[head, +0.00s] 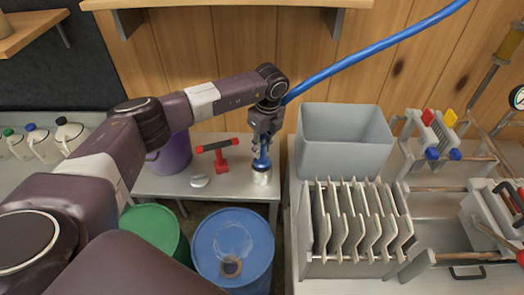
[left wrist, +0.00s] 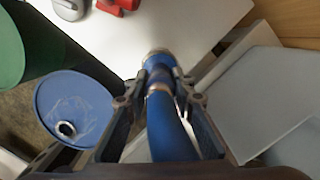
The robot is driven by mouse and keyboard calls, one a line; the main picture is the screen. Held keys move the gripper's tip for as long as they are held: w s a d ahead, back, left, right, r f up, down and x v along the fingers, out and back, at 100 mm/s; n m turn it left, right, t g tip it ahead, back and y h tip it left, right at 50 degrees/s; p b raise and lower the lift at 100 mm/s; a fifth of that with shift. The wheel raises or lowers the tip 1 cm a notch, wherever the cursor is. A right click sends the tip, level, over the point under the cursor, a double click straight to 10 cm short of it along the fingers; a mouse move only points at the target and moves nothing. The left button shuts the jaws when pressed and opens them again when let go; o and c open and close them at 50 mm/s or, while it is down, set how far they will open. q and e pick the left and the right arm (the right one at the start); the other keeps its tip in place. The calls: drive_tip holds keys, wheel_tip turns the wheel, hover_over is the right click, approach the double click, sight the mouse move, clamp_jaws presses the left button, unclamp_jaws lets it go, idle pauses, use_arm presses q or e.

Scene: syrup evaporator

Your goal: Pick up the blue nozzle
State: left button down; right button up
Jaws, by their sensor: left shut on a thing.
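The blue nozzle (head: 262,164) points down over the small table, its lower end at a short silver cylinder (head: 261,178). I cannot tell whether it sits in that cylinder or just above it. A blue hose (head: 375,53) runs from behind the gripper to the upper right. My left gripper (head: 262,148) is above the table and shut on the nozzle. In the left wrist view the nozzle (left wrist: 158,68) lies between the two fingers of the left gripper (left wrist: 160,100), with a metal ring around it. My right gripper is not in view.
A purple pot (head: 172,158) stands behind my arm. A blue drum (head: 206,252) and green drum (head: 150,222) stand in front. A grey bin (head: 340,155) and plate rack stand close right.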

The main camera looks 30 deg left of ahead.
use_arm(q)
wheel_tip(320, 180, up, 19)
drive_tip(key=b, duration=0.4)
drive_tip(key=shift+r, duration=0.1)
drive_tip(key=shift+d, duration=0.1)
idle(0.8)
